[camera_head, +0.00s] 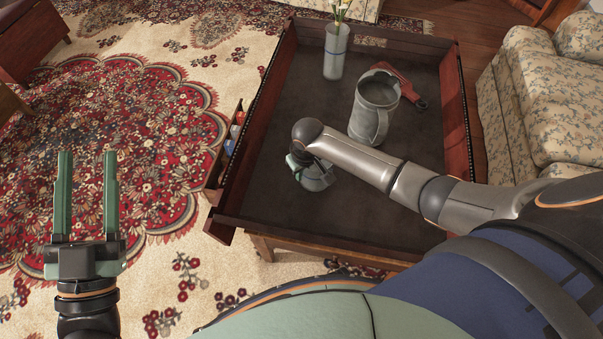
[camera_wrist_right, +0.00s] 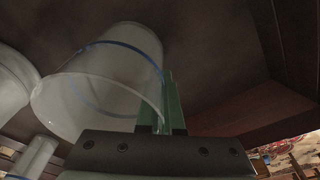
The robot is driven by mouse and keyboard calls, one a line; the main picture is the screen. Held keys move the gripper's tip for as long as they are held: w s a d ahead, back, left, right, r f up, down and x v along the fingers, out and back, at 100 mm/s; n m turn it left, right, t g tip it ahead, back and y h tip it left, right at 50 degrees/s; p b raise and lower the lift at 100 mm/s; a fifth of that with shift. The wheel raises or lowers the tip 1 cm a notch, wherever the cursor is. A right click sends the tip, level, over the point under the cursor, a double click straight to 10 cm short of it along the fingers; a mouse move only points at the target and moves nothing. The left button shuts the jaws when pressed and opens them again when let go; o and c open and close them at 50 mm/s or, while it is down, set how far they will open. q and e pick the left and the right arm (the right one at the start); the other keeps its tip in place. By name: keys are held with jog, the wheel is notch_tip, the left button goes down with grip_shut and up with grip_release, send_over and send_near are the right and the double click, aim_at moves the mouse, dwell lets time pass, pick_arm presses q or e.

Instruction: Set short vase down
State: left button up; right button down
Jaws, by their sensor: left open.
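The short vase (camera_head: 320,181) is a clear glass with a blue ring, low over the dark table top near its front left. It also shows large in the right wrist view (camera_wrist_right: 92,95), its mouth toward the camera. My right gripper (camera_wrist_right: 164,105) has its green fingers close together at the vase's wall, one seen through the glass, and appears shut on it. In the head view my right wrist hides most of this gripper. I cannot tell whether the vase's base touches the table. My left gripper (camera_head: 85,195) is open and empty above the rug, left of the table.
The table (camera_head: 290,215) has a raised wooden rim. A grey pitcher (camera_head: 372,105), a red-handled tool (camera_head: 402,82) and a tall vase with flowers (camera_head: 335,52) stand or lie toward its back. A floral sofa (camera_head: 545,95) is at the right. The table's left middle is clear.

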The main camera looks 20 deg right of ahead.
dwell(0.3)
jog(key=c, duration=1.5)
grip_release()
jog(key=shift+f, duration=0.2)
jog(key=o, duration=0.4)
